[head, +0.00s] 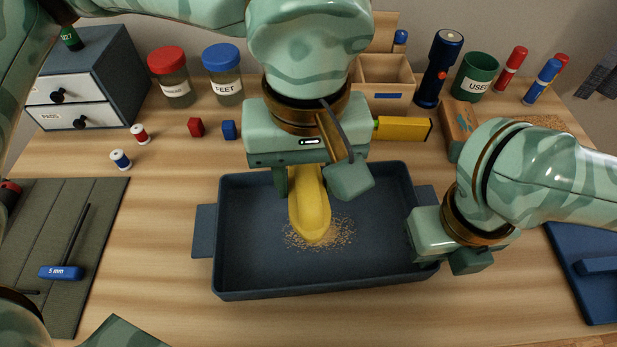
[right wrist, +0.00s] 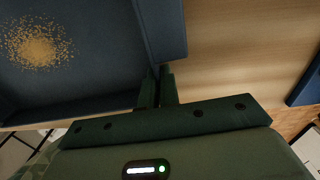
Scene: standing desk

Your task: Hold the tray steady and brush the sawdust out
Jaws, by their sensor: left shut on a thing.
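The dark blue tray (head: 370,270) sits on the wooden desk, with a tab at each side. A patch of sawdust (head: 340,236) lies near its middle, and it also shows in the right wrist view (right wrist: 35,42). My left gripper (head: 312,180) is over the tray, shut on a curved yellow tool (head: 312,215) whose lower end reaches the sawdust. I see no bristles on it. My right gripper (head: 432,250) is at the tray's right side. In the right wrist view its fingers (right wrist: 158,88) are close together at the tray wall (right wrist: 150,30), seemingly pinching it.
A yellow block-shaped thing (head: 403,128) lies behind the tray. Jars (head: 173,80), a drawer box (head: 85,85), a wooden organizer (head: 385,78), a flashlight (head: 438,68) and a green cup (head: 475,76) stand at the back. A mat (head: 95,265) lies left; a blue tray (head: 590,285) lies right.

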